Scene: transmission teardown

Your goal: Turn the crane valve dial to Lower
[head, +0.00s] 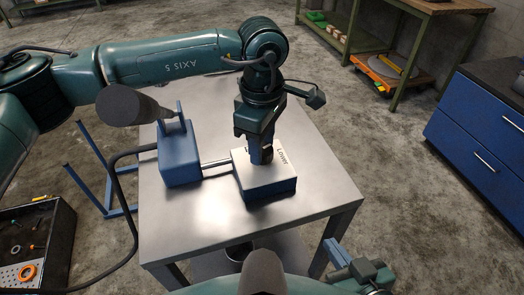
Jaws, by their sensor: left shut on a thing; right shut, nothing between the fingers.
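The crane valve is a box (267,184) with a pale top, standing on the metal table. A word that looks like "LOWER" is printed on its top near the right edge. My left gripper (260,157) points down onto the middle of the box top, shut on the valve dial. The gripper hides the dial, so I cannot tell where its pointer stands. My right gripper (340,256) is at the bottom edge of the view, shut and empty, apart from the valve and low near the table's front right corner.
A blue pump block (180,163) with a thick dark-gripped lever (128,105) stands left of the valve, joined by a pipe. A black hose runs off it. A blue frame (90,185) and a parts bin (38,240) lie left. Blue drawers (480,140) stand right.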

